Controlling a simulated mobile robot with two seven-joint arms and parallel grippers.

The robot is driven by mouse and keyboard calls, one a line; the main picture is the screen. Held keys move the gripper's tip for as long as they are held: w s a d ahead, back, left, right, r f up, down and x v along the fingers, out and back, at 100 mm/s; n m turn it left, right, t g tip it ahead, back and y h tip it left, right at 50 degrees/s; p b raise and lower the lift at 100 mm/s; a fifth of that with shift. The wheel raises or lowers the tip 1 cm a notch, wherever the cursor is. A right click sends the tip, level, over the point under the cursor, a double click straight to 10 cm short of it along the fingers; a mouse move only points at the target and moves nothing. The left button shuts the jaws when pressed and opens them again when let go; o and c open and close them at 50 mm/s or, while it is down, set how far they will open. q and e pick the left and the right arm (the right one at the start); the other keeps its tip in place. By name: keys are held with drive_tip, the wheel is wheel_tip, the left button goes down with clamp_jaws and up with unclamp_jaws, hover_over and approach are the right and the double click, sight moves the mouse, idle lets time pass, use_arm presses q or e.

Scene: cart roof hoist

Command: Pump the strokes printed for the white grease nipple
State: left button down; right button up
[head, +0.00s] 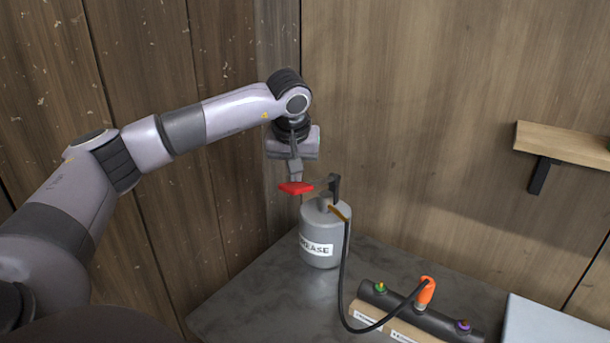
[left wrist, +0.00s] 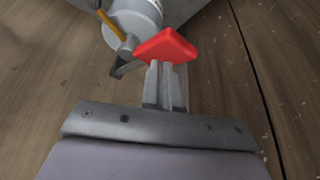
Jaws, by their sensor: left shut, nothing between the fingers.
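A grey grease pump (head: 319,240) with a "GREASE" label stands on the bench by the wall. Its red lever handle (head: 296,187) sticks out to the left at the top; it also shows in the left wrist view (left wrist: 167,47). My left gripper (head: 295,178) is shut and empty, its fingertips right at the red handle; whether they touch it I cannot tell. A black hose (head: 343,275) runs from the pump to an orange coupler (head: 427,290) on a dark bar (head: 400,307). The coupler hides whatever is under it. No white nipple is visible.
The bar carries a green nipple (head: 379,287) and a purple nipple (head: 463,325). Labels on the wooden strip (head: 370,318) in front are too small to read. A pale panel (head: 545,325) lies at right. A wall shelf (head: 562,145) is higher up.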

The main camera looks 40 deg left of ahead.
use_arm(q)
drive_tip(key=shift+r, duration=0.5)
drive_tip(key=shift+f, duration=0.1)
wheel_tip(320, 180, down, 8)
drive_tip(key=b, duration=0.5)
wheel_tip(320, 180, up, 6)
drive_tip(key=p, duration=0.5)
drive_tip(key=shift+f, duration=0.25)
drive_tip(key=shift+r, duration=1.35)
